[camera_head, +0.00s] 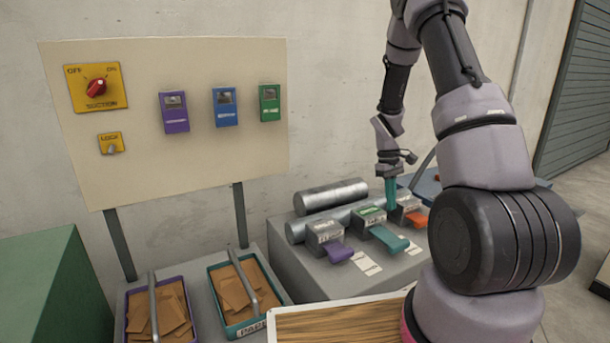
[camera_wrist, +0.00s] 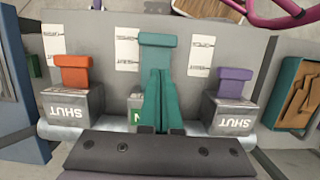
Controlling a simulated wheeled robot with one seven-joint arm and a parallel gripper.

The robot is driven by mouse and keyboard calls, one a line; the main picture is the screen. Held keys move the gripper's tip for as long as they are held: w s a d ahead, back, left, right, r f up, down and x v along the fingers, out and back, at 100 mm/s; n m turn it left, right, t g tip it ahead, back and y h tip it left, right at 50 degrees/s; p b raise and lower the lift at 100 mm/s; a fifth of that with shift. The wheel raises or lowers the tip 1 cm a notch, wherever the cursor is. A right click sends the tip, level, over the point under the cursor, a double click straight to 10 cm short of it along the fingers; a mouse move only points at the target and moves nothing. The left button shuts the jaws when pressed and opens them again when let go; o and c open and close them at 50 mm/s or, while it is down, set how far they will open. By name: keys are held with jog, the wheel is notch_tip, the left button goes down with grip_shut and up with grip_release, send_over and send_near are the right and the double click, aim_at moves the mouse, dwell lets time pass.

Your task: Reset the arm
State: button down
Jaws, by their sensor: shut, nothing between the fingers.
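My arm reaches down from the upper right in the head view. My gripper (camera_head: 390,206), with teal fingers, points down over the row of levers at the middle, teal one. In the wrist view my gripper (camera_wrist: 158,74) shows its fingers together and empty, in front of the teal lever (camera_wrist: 158,41). Whether they touch the lever I cannot tell. The teal lever also shows in the head view (camera_head: 389,239). The purple lever (camera_head: 336,251) and orange lever (camera_head: 416,219) stand on either side. In the wrist view their boxes read SHUT; the middle box is mostly hidden by my fingers.
Metal cylinders (camera_head: 330,196) lie behind the levers on a grey bench. A panel (camera_head: 200,160) with a red suction knob (camera_head: 97,87) stands behind. Crates of brown pieces, purple (camera_head: 128,294) and teal (camera_head: 214,268), stand at the lower left. A green block (camera_head: 50,290) is at far left.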

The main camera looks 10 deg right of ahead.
jog(key=s+a+r+m+t+y, duration=0.1)
jog(key=s+a+r+m+t, duration=0.2)
jog(key=r, duration=0.9)
jog(key=s+a+r+m+t, duration=0.1)
jog(key=s+a+r+t, duration=0.2)
jog(key=r, duration=0.8)
jog(key=s+a+r+m+t+y, duration=0.1)
jog(key=s+a+r+m, duration=0.1)
jog(key=s+a+r, duration=0.2)
jog(key=s+a+r+m+t, duration=0.2)
jog(key=s+a+r, duration=0.2)
jog(key=s+r, duration=0.3)
jog(key=s, duration=0.4)
jog(key=shift+s+r+t+y, duration=0.3)
jog(key=shift+s+r+y, duration=0.05)
jog(key=shift+s+y, duration=0.05)
jog(key=shift+d, duration=0.1)
